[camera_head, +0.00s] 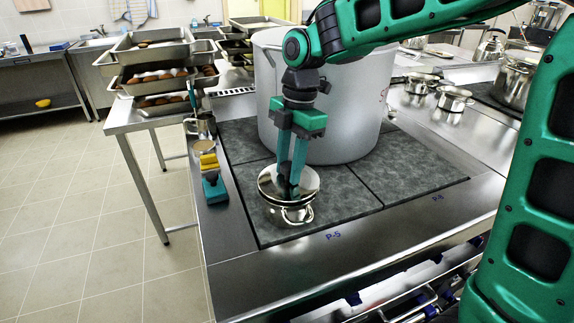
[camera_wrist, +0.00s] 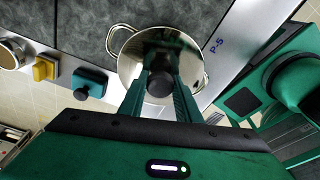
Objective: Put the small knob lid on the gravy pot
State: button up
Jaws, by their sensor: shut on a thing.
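The small knob lid (camera_head: 272,186) is a shiny round disc. Its dark knob (camera_wrist: 160,82) sits between my fingertips in the wrist view. My gripper (camera_head: 295,192) points down and is shut on that knob. The gravy pot (camera_head: 297,215) is a small steel pot on the dark stove plate, directly under the lid, mostly hidden by it. One of its loop handles (camera_wrist: 121,38) sticks out past the lid in the wrist view. The lid looks roughly level over the pot. I cannot tell whether its rim touches the pot.
A large stockpot (camera_head: 325,110) stands close behind my gripper. A teal block with a dark knob (camera_head: 214,188), a yellow block (camera_head: 208,161) and a metal jug (camera_head: 201,125) line the left counter edge. Small lidded pots (camera_head: 453,99) stand at the right. The front right plate is clear.

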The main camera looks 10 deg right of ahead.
jog(key=shift+f, duration=0.45)
dwell(0.4)
jog(key=o, duration=1.2)
